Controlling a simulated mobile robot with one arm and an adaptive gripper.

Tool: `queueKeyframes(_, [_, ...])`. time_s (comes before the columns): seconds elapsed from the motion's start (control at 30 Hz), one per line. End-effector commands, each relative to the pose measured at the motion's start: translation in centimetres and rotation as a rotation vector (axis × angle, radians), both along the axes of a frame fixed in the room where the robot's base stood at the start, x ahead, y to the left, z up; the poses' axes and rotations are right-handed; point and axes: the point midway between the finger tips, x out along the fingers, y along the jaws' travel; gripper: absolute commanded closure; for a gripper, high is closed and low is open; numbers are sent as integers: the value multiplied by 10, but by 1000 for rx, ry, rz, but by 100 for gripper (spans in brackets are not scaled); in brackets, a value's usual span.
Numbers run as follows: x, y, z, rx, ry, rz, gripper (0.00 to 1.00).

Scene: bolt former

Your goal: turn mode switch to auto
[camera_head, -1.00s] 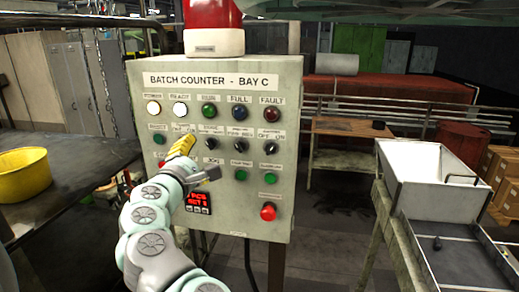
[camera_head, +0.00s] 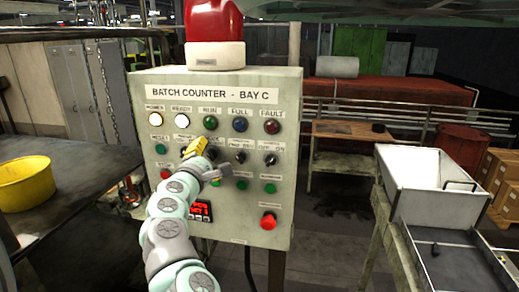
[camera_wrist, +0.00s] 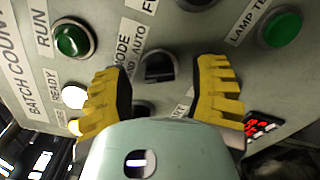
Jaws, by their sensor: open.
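The mode switch (camera_wrist: 160,68) is a black rotary knob on the panel, beside a label reading MODE and AUTO in the wrist view. My gripper (camera_wrist: 162,65) has its two yellow fingers apart, one on each side of the knob. I cannot tell whether either finger touches it, and the knob's exact pointing is unclear. In the head view my gripper (camera_head: 203,147) is in front of the control panel (camera_head: 220,84) and hides much of the area around this switch.
A green RUN lamp (camera_wrist: 72,40) and a green lamp-test button (camera_wrist: 281,27) flank the switch. Another dark knob (camera_wrist: 143,107) lies near my palm. A red button (camera_head: 268,221) sticks out at the panel's lower right. A yellow bucket (camera_head: 25,182) stands on the left table.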

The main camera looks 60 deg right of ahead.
Motion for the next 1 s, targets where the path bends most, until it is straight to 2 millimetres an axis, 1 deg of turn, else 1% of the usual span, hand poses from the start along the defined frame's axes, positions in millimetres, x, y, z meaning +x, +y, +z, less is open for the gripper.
queueKeyframes(0.2, [1,0,0,0,0,1,41])
queueKeyframes(0.23, [1,0,0,0,0,1,37])
queueKeyframes(0.83, [0,0,0,-1,0,0,99])
queueKeyframes(1.0, [0,0,0,0,-1,0,100])
